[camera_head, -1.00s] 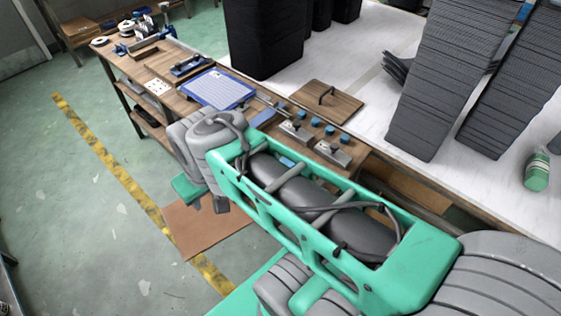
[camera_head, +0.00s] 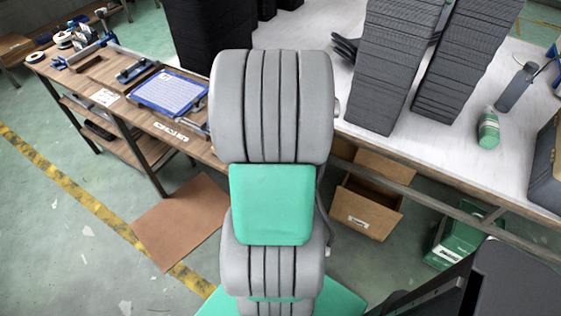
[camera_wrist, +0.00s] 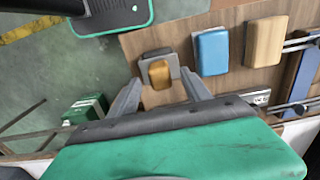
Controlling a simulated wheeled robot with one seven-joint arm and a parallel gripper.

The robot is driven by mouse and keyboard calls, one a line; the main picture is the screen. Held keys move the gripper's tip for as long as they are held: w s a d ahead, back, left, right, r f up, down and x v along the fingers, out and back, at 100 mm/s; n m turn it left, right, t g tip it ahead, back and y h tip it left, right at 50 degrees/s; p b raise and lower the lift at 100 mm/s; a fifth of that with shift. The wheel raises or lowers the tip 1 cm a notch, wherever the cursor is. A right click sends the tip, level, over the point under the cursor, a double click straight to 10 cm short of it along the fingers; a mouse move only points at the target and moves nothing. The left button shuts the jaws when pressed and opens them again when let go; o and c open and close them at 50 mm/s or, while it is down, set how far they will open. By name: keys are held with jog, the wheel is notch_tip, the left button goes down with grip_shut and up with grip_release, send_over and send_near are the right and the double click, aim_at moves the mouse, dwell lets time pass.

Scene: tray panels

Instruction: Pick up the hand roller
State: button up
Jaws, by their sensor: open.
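I cannot pick out the hand roller with certainty in either view. My gripper (camera_wrist: 161,77) is open in the wrist view, its two grey fingers apart. A small ochre block (camera_wrist: 159,74) with a grey piece (camera_wrist: 152,55) behind it appears between the fingertips; I cannot tell its distance or whether it is touched. A blue block (camera_wrist: 211,52) and a tan block (camera_wrist: 264,42) lie to its right on the wooden bench top (camera_wrist: 185,28). In the head view my arm hides the gripper and this part of the bench.
A blue bar with metal rods (camera_wrist: 304,75) lies at the right in the wrist view. The wooden bench also holds a blue-edged tray (camera_head: 168,92). Tall black stacks (camera_head: 390,65) and a green bottle (camera_head: 489,130) stand on the white table. A cardboard box (camera_head: 368,207) is below.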

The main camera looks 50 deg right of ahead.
notch_tip(320, 180, down, 3)
jog(key=shift+r, duration=0.2)
jog(key=shift+c, duration=0.4)
grip_shut()
jog(key=shift+r, duration=0.1)
